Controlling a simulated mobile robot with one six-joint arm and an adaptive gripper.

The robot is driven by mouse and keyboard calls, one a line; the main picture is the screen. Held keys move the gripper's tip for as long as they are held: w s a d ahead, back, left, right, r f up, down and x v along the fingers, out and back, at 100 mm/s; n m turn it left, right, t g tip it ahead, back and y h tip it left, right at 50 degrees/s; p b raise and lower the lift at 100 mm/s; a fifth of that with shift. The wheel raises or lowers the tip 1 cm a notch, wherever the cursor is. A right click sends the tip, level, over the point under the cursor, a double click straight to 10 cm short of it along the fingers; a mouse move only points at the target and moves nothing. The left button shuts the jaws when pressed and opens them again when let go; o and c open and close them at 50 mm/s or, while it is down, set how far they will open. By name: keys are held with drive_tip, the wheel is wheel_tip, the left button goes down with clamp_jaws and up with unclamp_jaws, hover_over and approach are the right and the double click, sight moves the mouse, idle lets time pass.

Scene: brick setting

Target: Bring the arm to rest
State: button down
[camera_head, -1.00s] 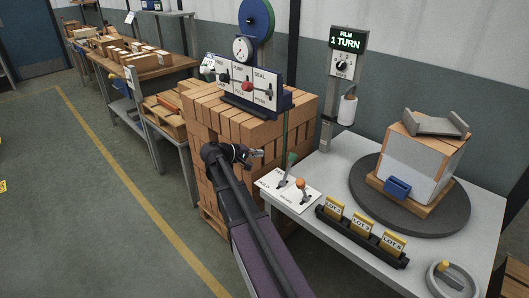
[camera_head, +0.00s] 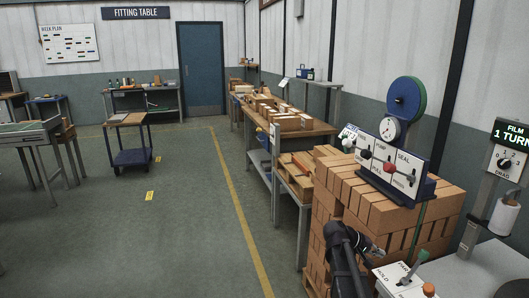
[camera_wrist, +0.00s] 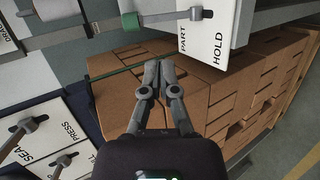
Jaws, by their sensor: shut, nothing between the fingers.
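My arm (camera_head: 344,262) reaches up at the lower right of the head view, in front of the brick stack (camera_head: 415,212). In the wrist view my gripper (camera_wrist: 159,66) is shut and empty, its two fingers together in front of the brown bricks (camera_wrist: 118,97). The lever plate marked PART and HOLD (camera_wrist: 209,32) is just beyond and right of the fingertips. The strapping panel with SEAL and PRESS levers (camera_wrist: 28,137) lies to the lower left in that view.
A green strap (camera_wrist: 115,69) crosses the bricks. The film post (camera_head: 507,150) stands at the right. A long bench with bricks (camera_head: 300,125) runs along the wall. A blue cart (camera_head: 130,157) stands left. The floor left of the yellow line (camera_head: 240,205) is mostly clear.

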drive_tip(key=s+a+f+y, duration=0.3)
drive_tip(key=s+a+y, duration=0.15)
drive_tip(key=a, duration=0.25)
drive_tip(key=s+a+f+y, duration=0.35)
drive_tip(key=s+a, duration=0.25)
drive_tip(key=a, duration=0.2)
drive_tip(key=s+a+f+y, duration=0.2)
drive_tip(key=s+a+y, duration=0.25)
drive_tip(key=a, duration=0.25)
wheel_tip(320, 180, up, 13)
drive_tip(key=p, duration=1.4)
drive_tip(key=shift+s+m, duration=0.3)
drive_tip(key=shift+s, duration=0.05)
drive_tip(key=shift+a+h, duration=0.1)
drive_tip(key=shift+h, duration=0.15)
